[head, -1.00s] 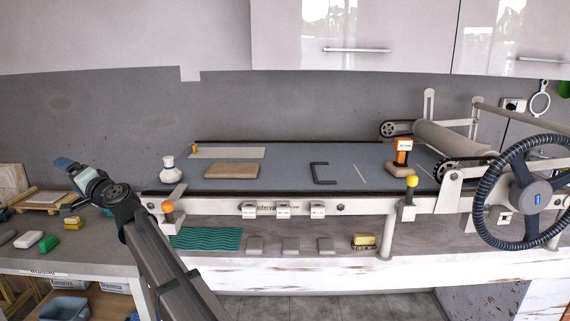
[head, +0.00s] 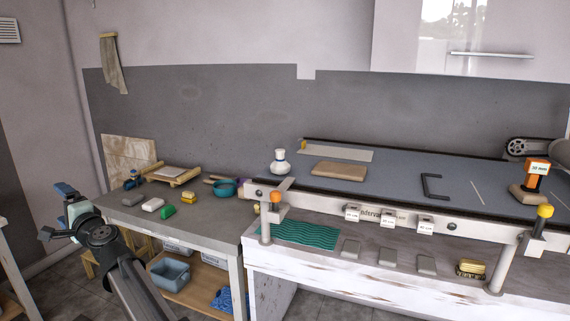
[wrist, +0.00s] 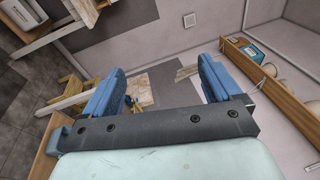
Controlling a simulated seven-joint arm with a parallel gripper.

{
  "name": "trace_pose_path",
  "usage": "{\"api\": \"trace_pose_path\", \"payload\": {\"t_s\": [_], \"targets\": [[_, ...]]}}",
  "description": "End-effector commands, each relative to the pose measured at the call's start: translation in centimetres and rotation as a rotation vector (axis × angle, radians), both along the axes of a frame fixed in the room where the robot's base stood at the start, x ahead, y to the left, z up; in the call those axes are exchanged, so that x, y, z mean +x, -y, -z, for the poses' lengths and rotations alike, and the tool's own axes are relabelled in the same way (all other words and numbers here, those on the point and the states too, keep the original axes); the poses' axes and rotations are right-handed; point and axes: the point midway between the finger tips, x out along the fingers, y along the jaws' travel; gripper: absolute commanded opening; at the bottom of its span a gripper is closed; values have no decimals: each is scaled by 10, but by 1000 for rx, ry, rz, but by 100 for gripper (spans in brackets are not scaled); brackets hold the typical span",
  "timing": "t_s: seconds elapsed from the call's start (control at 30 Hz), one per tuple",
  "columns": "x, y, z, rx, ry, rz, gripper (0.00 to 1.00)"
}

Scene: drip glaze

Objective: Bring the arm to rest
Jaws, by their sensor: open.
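My gripper (head: 52,212) is at the far left of the head view, left of the grey side table (head: 225,200) and apart from it. In the wrist view my gripper (wrist: 158,88) shows two blue fingers spread wide with nothing between them. Beyond the fingers the wrist view shows the wall, the floor and a light wooden board (wrist: 160,80), all at a distance.
The slab-roller bench (head: 420,190) stands to the right with a white bottle (head: 279,162) and a tan slab (head: 340,171). A wooden shelf (wrist: 262,75) shows in the wrist view.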

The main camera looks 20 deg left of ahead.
Motion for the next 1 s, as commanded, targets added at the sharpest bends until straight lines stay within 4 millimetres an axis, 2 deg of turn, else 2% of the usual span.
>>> {"api": "trace_pose_path", "payload": {"t_s": [0.1, 0.27, 0.43, 0.57, 0.67, 0.77, 1.0], "targets": [[1, 3, 25, -27, 0, -3, 91], [17, 12, 57, -72, 23, 4, 91], [40, 28, 94, -126, 54, 14, 91], [64, 47, 130, -184, 86, 27, 91], [89, 69, 169, -246, 114, 38, 91], [116, 99, 216, -325, 146, 45, 91], [170, 182, 325, -522, 199, 52, 91]]}}
